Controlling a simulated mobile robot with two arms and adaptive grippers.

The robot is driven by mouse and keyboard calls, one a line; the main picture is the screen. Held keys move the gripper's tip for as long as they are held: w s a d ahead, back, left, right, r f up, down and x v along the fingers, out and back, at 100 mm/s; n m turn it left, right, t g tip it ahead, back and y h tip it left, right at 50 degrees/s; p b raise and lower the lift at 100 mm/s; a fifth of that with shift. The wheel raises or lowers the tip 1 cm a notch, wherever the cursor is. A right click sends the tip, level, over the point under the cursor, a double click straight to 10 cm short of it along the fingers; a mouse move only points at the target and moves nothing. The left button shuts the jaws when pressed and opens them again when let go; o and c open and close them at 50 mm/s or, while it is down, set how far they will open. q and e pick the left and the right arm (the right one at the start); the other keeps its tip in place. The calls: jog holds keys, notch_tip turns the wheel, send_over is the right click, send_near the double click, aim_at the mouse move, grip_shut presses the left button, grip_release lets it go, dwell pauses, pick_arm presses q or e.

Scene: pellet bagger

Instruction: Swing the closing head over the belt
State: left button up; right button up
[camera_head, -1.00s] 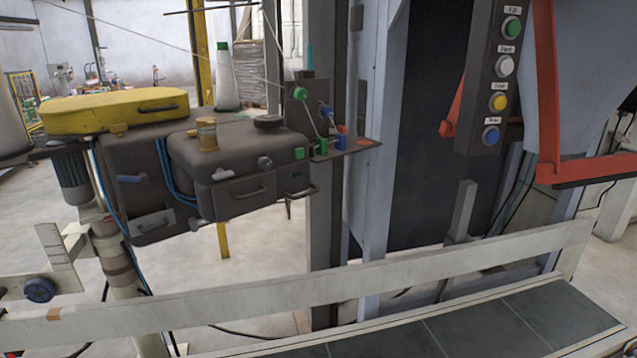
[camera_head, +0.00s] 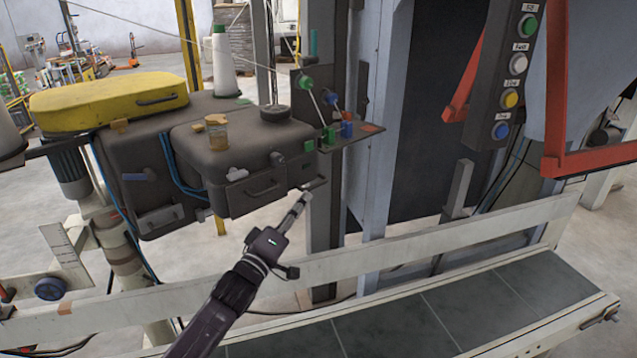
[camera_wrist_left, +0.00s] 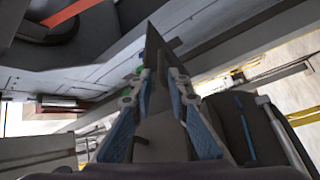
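The closing head (camera_head: 243,160) is a dark grey boxy unit with a yellow cover (camera_head: 110,101), carried on a post at the left. It hangs to the left of the belt (camera_head: 480,301), behind the pale guide rail. A small bar handle (camera_head: 316,184) sticks out at its right end. My left gripper (camera_head: 304,197) is just below and in front of this handle; I cannot tell whether they touch. In the left wrist view its fingers (camera_wrist_left: 158,82) stand apart, with a dark surface showing between and beyond them. My right gripper is out of view.
A pale guide rail (camera_head: 399,248) runs along the belt, and my left arm reaches over it. A button box (camera_head: 506,76) and a red frame (camera_head: 556,100) are at the upper right. A bracket (camera_head: 347,137) with coloured parts stands just right of the head.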

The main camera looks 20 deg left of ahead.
aim_at(315, 187)
pick_arm(q)
jog(key=p+x, duration=0.1)
jog(key=x, duration=0.6)
jog(key=shift+w+f, duration=0.1)
jog(key=shift+w, duration=0.05)
grip_shut()
